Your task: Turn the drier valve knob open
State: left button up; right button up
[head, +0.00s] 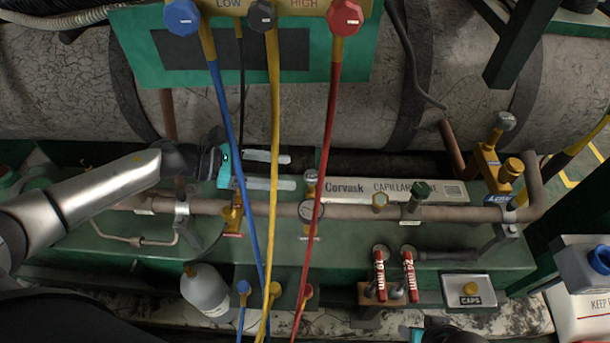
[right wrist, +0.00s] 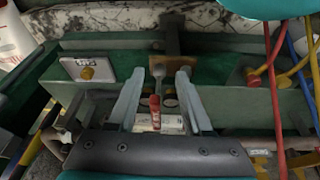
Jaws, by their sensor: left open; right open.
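Several knobs could be the drier valve knob, and I cannot read which one is. A grey knob (head: 505,121) tops a brass valve at the right. A grey-topped brass fitting (head: 311,180) stands mid-pipe. My left gripper (head: 285,171) is open and empty, pointing right above the pipe, left of the fitting and partly behind the hoses. My right gripper (right wrist: 160,73) is open in the right wrist view. A red-handled tool (right wrist: 155,114) shows between its fingers, with no visible grip on it.
Blue (head: 227,130), yellow (head: 274,130) and red (head: 331,120) hoses hang across the middle. Two red-labelled tools (head: 380,268) (head: 409,268) stand in a holder. A CAPS tray (head: 469,291) lies right of them. A capillary tube box (head: 350,190) lies behind the pipe. A white bottle (head: 205,291) stands at front left.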

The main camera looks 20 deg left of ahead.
aim_at(311, 175)
pick_arm(q)
jog(key=b+x, duration=0.1)
jog(key=x, duration=0.5)
pick_arm(e)
jog(key=r, duration=0.2)
jog(key=shift+w+r, duration=0.2)
jog(key=shift+r, duration=0.1)
pick_arm(q)
jog(key=shift+c, duration=0.3)
grip_shut()
